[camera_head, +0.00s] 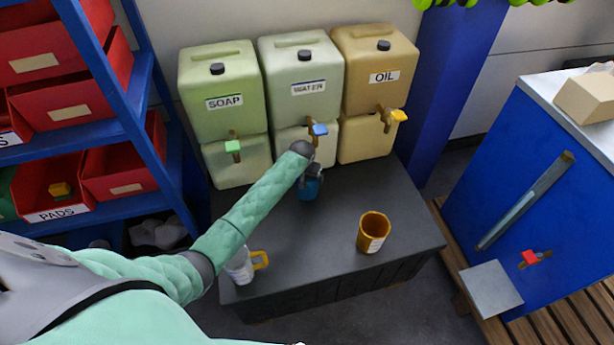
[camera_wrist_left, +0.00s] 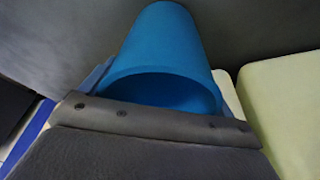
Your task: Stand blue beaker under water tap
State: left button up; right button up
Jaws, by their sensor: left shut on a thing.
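The blue beaker (camera_head: 309,188) is in my left gripper (camera_head: 313,172), just in front of the water container (camera_head: 301,75). Its blue-handled water tap (camera_head: 319,129) is just above and behind the gripper. In the left wrist view the beaker (camera_wrist_left: 165,55) fills the middle, its open mouth toward the camera, behind the dark gripper body. My left gripper is shut on the beaker. The fingertips are mostly hidden, and I cannot tell whether the beaker's base touches the dark bench (camera_head: 340,205). My right gripper is not in view.
The soap container (camera_head: 222,90) with a green tap and the oil container (camera_head: 376,80) with a yellow tap flank the water. An orange mug (camera_head: 373,232) stands at the bench's right. A white mug (camera_head: 241,267) with a yellow handle is under my left arm.

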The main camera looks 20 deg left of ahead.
pick_arm(q)
jog(key=o, duration=1.2)
jog(key=shift+f, duration=0.1)
jog(key=b+v, duration=0.2)
jog(key=v, duration=0.8)
jog(key=shift+r, duration=0.35)
jog(key=shift+s+r, duration=0.2)
jog(key=shift+r, duration=0.5)
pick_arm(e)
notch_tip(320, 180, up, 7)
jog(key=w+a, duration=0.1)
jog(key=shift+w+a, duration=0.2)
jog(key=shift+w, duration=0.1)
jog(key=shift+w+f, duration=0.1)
